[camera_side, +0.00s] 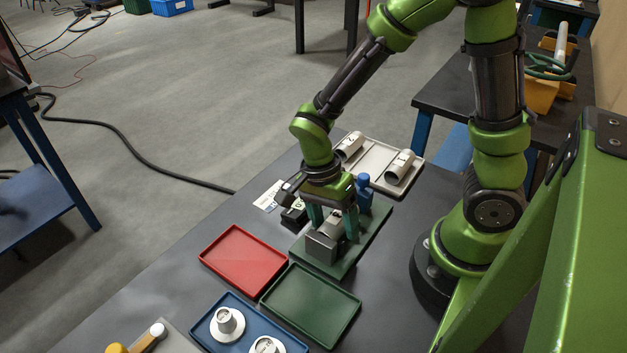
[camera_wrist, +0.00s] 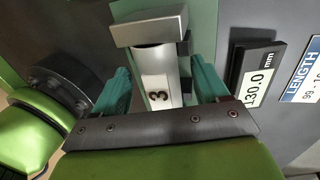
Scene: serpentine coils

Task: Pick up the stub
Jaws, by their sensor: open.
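A pale cylindrical stub marked 3 (camera_wrist: 157,90) lies in a measuring fixture, behind a grey metal jaw block (camera_wrist: 150,28) in the wrist view. My gripper (camera_wrist: 160,72) is open, with one teal finger on each side of the stub and a gap visible at least on the left. In the side view my gripper (camera_side: 333,226) is low over the fixture's green base plate (camera_side: 372,232), fingers pointing down. The jaw block (camera_side: 321,246) stands in front of it and the stub is mostly hidden there.
A grey tray (camera_side: 376,168) behind holds two more pale stubs. A red tray (camera_side: 243,258) and a green tray (camera_side: 311,304) are empty. A blue tray (camera_side: 238,338) holds two flanged pieces. A display reading 130.0 mm (camera_wrist: 257,76) stands close to the right finger.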

